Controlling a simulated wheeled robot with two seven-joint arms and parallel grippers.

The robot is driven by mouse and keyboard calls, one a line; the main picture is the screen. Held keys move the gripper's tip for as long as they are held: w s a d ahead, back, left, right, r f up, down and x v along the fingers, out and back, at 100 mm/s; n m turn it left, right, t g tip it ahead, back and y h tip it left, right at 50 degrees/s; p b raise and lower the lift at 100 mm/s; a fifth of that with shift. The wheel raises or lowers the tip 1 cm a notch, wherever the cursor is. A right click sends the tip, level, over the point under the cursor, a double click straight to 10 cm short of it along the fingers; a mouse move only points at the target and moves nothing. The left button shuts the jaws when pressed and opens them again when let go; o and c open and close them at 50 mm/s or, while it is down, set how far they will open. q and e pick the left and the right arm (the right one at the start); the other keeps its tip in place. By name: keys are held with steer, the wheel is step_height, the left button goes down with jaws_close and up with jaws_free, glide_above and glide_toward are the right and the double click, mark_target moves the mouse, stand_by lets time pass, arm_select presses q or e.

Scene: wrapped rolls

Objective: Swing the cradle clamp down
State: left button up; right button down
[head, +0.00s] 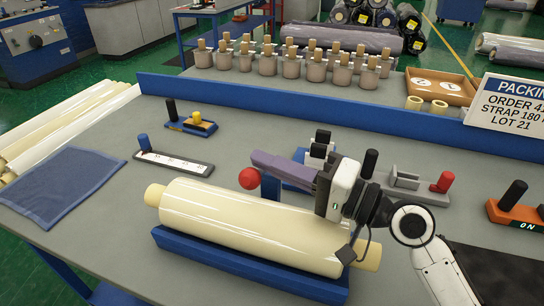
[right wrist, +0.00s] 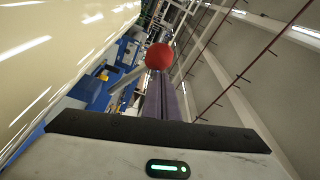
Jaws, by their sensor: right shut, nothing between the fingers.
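A long cream wrapped roll (head: 250,222) lies in a blue cradle (head: 240,268) at the front of the bench. A red ball knob (head: 249,178) shows just behind the roll's top edge, beside a blue upright (head: 270,187); I take these for the clamp, but its bar is mostly hidden. My right gripper (head: 256,158) reaches left over the roll with its purple-grey fingers shut and empty. Their tips are close to the knob; I cannot tell whether they touch it. In the right wrist view the knob (right wrist: 159,56) shows at the ends of the fingers. My left gripper is out of view.
Behind the roll stand a white label strip (head: 174,163), a small blue fixture (head: 191,124) and a grey fixture with a red knob (head: 410,184). An orange switch box (head: 517,212) is at right. A blue cloth (head: 62,184) lies left. Bare bench lies between.

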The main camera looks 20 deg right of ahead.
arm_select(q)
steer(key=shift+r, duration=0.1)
arm_select(e)
steer(key=shift+r, duration=0.1)
steer(key=b+v, duration=0.3)
steer(key=v, duration=0.6)
steer(key=shift+s+d+b, duration=0.3)
steer(key=shift+s+d, duration=0.15)
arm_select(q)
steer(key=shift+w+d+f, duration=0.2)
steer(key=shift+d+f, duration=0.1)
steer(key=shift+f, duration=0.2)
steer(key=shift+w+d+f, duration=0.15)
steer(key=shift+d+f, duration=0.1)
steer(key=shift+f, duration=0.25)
arm_select(e)
steer(key=shift+s, duration=0.15)
